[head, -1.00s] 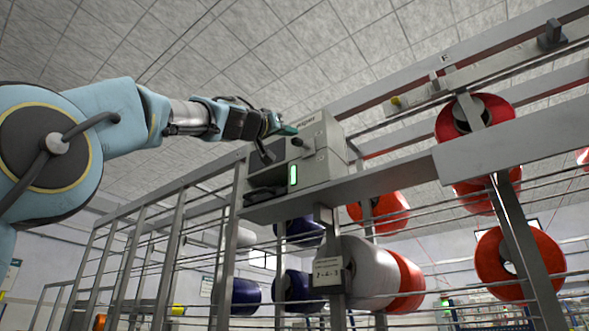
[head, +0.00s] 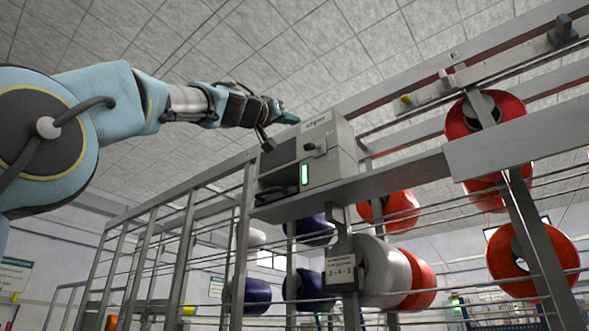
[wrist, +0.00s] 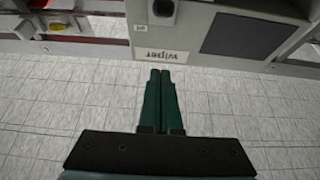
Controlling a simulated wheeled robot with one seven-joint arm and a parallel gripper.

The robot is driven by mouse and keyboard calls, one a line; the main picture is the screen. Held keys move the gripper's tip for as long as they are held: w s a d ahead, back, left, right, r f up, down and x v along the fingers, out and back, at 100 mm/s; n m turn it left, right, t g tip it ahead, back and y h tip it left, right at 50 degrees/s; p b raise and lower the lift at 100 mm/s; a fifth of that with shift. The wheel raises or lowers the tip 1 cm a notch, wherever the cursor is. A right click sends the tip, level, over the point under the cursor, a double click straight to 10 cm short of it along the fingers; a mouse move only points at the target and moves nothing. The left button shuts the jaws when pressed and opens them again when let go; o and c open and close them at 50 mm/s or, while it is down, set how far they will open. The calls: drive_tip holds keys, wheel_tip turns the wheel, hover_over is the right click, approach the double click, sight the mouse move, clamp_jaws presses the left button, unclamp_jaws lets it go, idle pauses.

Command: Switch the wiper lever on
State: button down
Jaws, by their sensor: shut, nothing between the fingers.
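The wiper box (head: 335,168) is a pale grey housing with a "wiper" label, a dark panel and a lit green indicator (head: 304,174). A small dark lever (head: 310,147) sits on its front face, below the label. In the wrist view, the lever (wrist: 163,9) shows at the top edge, partly cut off, near the upside-down label (wrist: 160,56). My gripper (head: 297,119) is at the upper left of the box face; its green fingers (wrist: 160,72) are together and empty. The fingertips are apart from the lever, on the far side of the label from it. The lever's exact position is unclear.
The box sits on a metal rail (head: 400,178) of a creel frame with red, white and blue bobbins below and to the right. Thin horizontal bars cross the front. A slanted upper rail (head: 480,72) with a yellow knob runs right. Space above the box is open.

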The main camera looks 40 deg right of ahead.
drive_tip(key=s+a+f+b, duration=0.1)
drive_tip(key=a+f+b, duration=0.3)
drive_tip(key=f+b, duration=0.1)
drive_tip(key=shift+a+f+b, duration=0.2)
drive_tip(key=shift+b, duration=0.25)
idle(0.4)
